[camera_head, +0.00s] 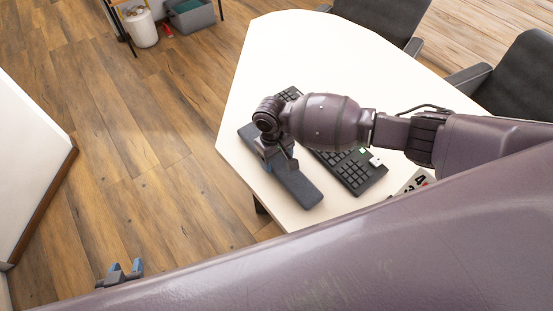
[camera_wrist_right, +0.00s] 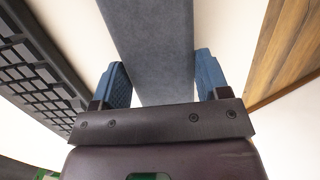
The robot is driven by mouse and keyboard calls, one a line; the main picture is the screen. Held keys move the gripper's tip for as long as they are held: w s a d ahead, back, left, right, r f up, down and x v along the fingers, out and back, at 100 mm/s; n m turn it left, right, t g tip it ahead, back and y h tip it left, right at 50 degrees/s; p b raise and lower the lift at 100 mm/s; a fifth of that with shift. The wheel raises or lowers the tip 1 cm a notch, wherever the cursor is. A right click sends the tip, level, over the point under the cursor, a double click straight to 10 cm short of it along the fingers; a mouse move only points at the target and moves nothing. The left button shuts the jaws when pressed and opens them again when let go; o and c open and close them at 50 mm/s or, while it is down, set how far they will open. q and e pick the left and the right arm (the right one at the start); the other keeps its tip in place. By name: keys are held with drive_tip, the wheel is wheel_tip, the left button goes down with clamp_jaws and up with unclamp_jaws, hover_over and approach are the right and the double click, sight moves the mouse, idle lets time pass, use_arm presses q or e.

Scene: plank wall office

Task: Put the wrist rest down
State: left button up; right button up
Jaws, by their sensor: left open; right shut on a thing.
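The wrist rest (camera_head: 298,187) is a long dark blue-grey bar at the near left edge of the white table (camera_head: 290,50). My right gripper (camera_head: 274,158) reaches down on it from above and is shut across its width. In the right wrist view the wrist rest (camera_wrist_right: 155,45) runs between the two blue fingers of that gripper (camera_wrist_right: 162,82). I cannot tell whether its underside touches the table. My left gripper (camera_head: 125,268) shows low at the left, over the floor, open and empty, away from the table.
A black keyboard (camera_head: 352,172) lies right of the wrist rest, partly hidden by my right arm; it also shows in the right wrist view (camera_wrist_right: 38,70). A white card with black figures (camera_head: 413,183) lies nearby. Dark chairs (camera_head: 515,75) stand behind. The table's far part is clear.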

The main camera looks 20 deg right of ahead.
drive_tip(key=shift+f, duration=0.4)
drive_tip(key=shift+f, duration=0.1)
drive_tip(key=o, duration=1)
wheel_tip(320, 180, up, 12)
drive_tip(key=w+p, duration=0.1)
drive_tip(key=shift+w+a+p, duration=0.35)
drive_tip(key=shift+w, duration=0.05)
